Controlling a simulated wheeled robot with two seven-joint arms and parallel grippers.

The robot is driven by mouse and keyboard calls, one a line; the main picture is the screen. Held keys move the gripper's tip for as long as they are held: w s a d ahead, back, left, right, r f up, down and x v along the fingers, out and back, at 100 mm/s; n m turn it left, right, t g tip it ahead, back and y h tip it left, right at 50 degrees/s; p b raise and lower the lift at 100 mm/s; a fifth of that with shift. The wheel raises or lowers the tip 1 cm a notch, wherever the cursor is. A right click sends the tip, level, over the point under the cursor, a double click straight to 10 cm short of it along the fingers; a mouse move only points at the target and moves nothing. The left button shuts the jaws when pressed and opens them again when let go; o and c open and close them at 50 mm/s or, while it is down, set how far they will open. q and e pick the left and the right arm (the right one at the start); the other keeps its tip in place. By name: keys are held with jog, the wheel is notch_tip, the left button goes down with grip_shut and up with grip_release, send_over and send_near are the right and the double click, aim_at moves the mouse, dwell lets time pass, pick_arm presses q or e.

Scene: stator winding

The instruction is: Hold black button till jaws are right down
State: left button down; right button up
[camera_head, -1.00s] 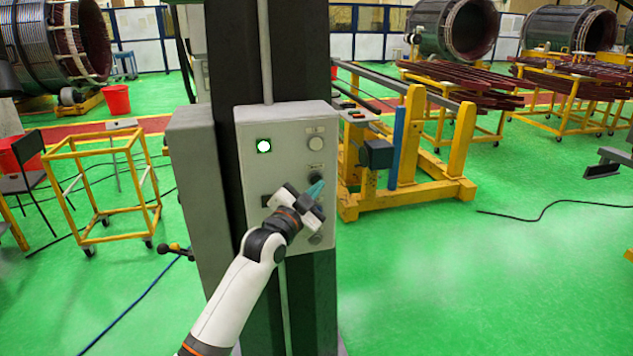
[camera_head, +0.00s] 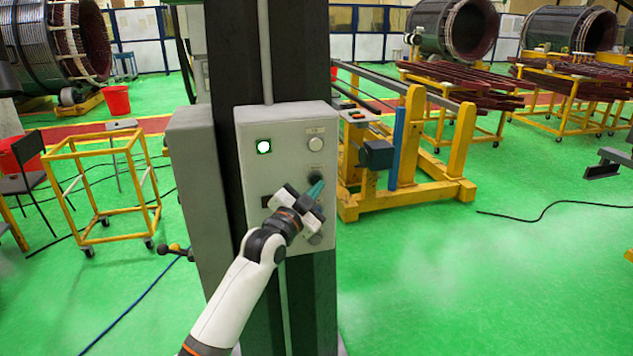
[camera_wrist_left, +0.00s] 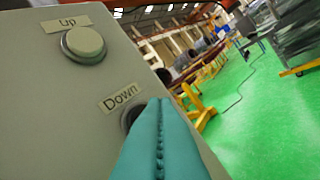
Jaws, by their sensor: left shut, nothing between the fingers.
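A grey control box (camera_head: 262,180) is fixed to a dark column. Its white button (camera_head: 315,143) sits under the upper label; the left wrist view shows this button (camera_wrist_left: 84,44) labelled "Up". Below it is the black button (camera_head: 316,176), labelled "Down" in the left wrist view, where only its dark edge (camera_wrist_left: 128,117) shows behind my fingers. My left gripper (camera_head: 317,188) is shut and empty, its teal fingertips (camera_wrist_left: 160,104) at the black button. They overlap it in view; I cannot tell how far it is pressed. The jaws are not identifiable. My right gripper is not in view.
A lit indicator (camera_head: 263,146) is on the box's upper left. A yellow frame cart (camera_head: 100,185) stands at the left, a yellow trestle (camera_head: 415,150) at the right. Green floor lies open at the lower right, with a black cable (camera_head: 545,210) on it.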

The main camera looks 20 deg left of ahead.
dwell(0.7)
pick_arm(q)
jog(key=shift+w+a, duration=0.25)
jog(key=shift+w, duration=0.15)
jog(key=shift+w+a+r+b, duration=0.1)
jog(key=shift+w+a+b, duration=0.15)
jog(key=shift+w+b, duration=0.05)
dwell(0.6)
dwell(2.2)
jog(key=shift+s+d+p, duration=0.45)
jog(key=shift+s+p, duration=0.15)
jog(key=shift+s, duration=0.1)
